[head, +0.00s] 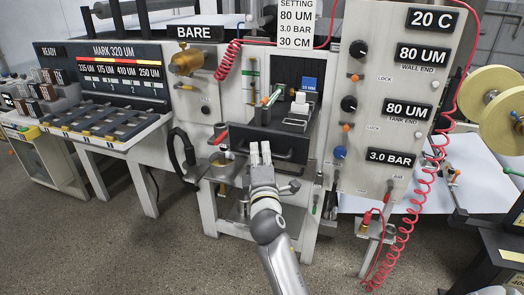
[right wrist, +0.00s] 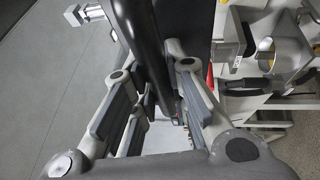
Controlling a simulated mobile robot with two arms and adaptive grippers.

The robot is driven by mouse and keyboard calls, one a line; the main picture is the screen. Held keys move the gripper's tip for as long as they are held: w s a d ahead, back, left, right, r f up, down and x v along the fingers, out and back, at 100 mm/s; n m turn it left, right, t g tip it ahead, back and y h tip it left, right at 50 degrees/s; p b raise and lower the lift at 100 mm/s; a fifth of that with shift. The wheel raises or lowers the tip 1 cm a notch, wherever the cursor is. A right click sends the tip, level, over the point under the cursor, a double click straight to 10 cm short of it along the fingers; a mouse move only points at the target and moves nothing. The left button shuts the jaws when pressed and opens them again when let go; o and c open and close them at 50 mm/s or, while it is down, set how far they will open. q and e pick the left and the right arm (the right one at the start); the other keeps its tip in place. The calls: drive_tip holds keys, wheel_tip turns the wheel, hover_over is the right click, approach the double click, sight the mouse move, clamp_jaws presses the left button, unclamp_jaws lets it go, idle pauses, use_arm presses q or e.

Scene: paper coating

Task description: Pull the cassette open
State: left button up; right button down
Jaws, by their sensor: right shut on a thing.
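The cassette (head: 290,149) is a dark drawer-like unit with a black front, low in the open bay of the white machine, below the BARE and SETTING signs in the head view. My right gripper (head: 260,150) is at its front, reaching up from below. In the right wrist view, my right gripper (right wrist: 160,88) has its padded fingers on both sides of a dark bar, the cassette handle (right wrist: 145,35), and is shut on it. The fingers hide part of the handle in the head view. My left gripper is not in view.
A small cup-like fixture (head: 222,160) sits just left of my gripper. A control panel (head: 390,110) with knobs stands to the right, with a red coiled hose (head: 412,210) hanging beside it. The floor (head: 165,250) in front is clear.

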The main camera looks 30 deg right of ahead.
drive_tip(key=shift+a+f, duration=0.1)
drive_tip(key=shift+f, duration=0.1)
drive_tip(key=c, duration=1.4)
unclamp_jaws()
drive_tip(key=shift+r, duration=0.1)
drive_tip(key=shift+r, duration=0.1)
